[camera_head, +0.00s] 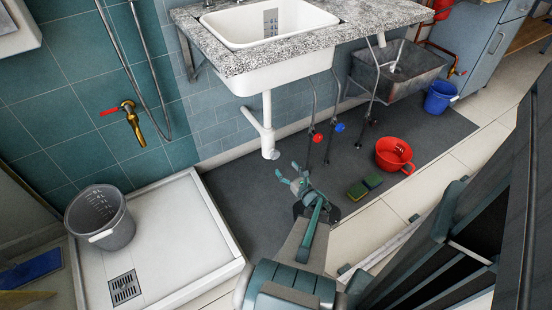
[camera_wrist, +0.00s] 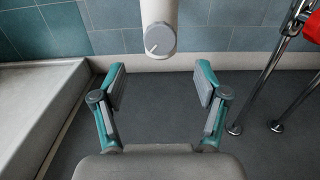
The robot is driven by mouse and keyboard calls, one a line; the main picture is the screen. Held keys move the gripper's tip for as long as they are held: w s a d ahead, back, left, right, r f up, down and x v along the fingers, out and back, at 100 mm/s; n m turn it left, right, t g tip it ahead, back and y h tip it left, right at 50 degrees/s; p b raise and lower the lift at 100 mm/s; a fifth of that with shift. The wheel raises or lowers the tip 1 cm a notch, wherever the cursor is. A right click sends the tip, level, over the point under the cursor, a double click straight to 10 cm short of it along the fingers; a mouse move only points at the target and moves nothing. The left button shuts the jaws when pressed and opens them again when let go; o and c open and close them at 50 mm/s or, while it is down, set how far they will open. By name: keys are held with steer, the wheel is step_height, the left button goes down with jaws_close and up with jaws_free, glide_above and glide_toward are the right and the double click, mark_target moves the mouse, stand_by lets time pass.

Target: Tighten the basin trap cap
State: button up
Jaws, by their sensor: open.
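The basin trap hangs as a white pipe (camera_head: 267,112) under the white basin (camera_head: 285,78) in the head view. Its grey round cap (camera_wrist: 160,40) is at the pipe's lower end, with a pale pointer line on its face, in the wrist view; the cap also shows small in the head view (camera_head: 270,154). My gripper (camera_head: 292,175) is open and empty. In the wrist view its two fingers (camera_wrist: 160,84) stand apart, left and right of and below the cap, not touching it.
Thin supply pipes with a red valve handle (camera_head: 317,138) and a blue valve handle (camera_head: 340,127) stand right of the trap. A shower tray (camera_head: 188,205) with a grey bucket (camera_head: 118,230) is at left.

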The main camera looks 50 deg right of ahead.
mark_target(276, 157)
steer(key=b+x, duration=0.1)
steer(key=x, duration=0.7)
steer(key=shift+w+d, duration=0.15)
steer(key=shift+w, duration=0.1)
steer(key=c, duration=1.1)
steer(key=shift+c, duration=0.2)
